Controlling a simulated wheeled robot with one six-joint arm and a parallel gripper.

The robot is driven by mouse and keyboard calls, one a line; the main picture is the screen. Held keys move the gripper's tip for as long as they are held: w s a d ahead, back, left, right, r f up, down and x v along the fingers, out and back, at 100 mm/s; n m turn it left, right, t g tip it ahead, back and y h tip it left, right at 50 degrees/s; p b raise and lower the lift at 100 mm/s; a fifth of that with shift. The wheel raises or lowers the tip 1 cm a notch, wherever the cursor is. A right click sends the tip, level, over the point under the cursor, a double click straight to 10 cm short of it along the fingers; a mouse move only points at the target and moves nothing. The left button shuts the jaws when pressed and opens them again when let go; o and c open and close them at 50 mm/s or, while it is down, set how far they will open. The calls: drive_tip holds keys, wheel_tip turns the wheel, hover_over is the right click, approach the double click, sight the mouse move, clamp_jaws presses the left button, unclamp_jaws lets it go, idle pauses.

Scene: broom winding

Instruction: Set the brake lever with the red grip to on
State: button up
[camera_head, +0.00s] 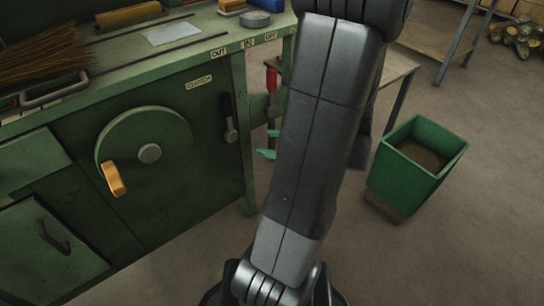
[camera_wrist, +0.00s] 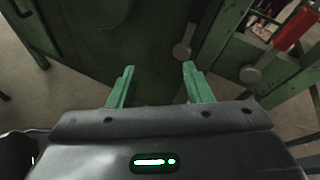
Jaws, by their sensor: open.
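The brake lever's red grip (camera_head: 271,80) points up beside the right side of the green machine, partly hidden by my arm. In the wrist view the red grip (camera_wrist: 297,28) is at the upper right, and its lever runs down to a round hub (camera_wrist: 250,73). My gripper (camera_wrist: 157,88) is open and empty, with its green fingers apart. It is below the lever in the head view and left of it in the wrist view, not touching it. A label reading OFF (camera_head: 270,36) is on the bench edge above the lever.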

drive_tip(key=shift+s+a+f+n+g, duration=0.15)
drive_tip(key=shift+s+n+g, duration=0.1)
drive_tip(key=shift+s, duration=0.45)
drive_tip(key=shift+s+a+f+n+g, duration=0.15)
drive_tip(key=shift+s+n, duration=0.1)
drive_tip(key=shift+s, duration=0.4)
drive_tip(key=shift+r, duration=0.1)
